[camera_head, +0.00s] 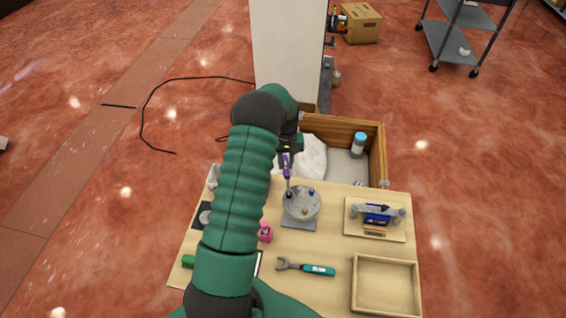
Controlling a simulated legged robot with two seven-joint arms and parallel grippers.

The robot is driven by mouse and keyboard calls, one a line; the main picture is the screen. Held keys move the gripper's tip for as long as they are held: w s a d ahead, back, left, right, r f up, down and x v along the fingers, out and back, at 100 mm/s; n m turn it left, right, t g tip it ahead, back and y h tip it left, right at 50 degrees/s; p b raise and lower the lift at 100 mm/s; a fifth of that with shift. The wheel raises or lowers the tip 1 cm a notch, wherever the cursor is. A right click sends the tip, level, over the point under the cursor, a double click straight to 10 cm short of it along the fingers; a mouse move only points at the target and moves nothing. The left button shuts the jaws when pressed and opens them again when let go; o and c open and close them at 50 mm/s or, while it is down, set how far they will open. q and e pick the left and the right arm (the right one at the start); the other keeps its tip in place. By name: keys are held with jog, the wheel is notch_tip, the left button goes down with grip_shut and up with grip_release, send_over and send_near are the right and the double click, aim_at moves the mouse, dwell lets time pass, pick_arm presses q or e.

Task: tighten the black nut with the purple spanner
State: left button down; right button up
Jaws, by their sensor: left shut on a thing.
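My left gripper (288,149) is shut on the purple spanner (287,171), which points down toward the round grey disc (303,207) on the table. The black nut (290,194) seems to be the dark spot at the disc's upper left edge, right by the spanner's lower end. I cannot tell whether the spanner is around the nut or only beside it. A blue nut (311,191) and a brown one (305,211) also sit on the disc. My left arm hides part of the table's left side. My right gripper is not in view.
A teal-handled spanner (318,270) lies in front of the disc, with a pink object (265,233) to its left. On the right are an empty wooden tray (357,285) and a board with a blue-and-grey device (378,214). A wooden crate (377,150) stands behind the table.

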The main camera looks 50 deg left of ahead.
pick_arm(q)
jog(key=shift+w+d+m, duration=0.25)
jog(key=shift+w+m, duration=0.1)
jog(key=shift+m, duration=0.15)
jog(key=shift+w+d+m+p, duration=0.35)
jog(key=shift+w+d+m, duration=0.1)
jog(key=shift+w+m, duration=0.05)
dwell(0.8)
notch_tip(320, 180, up, 4)
jog(key=p, duration=0.3)
dwell(0.4)
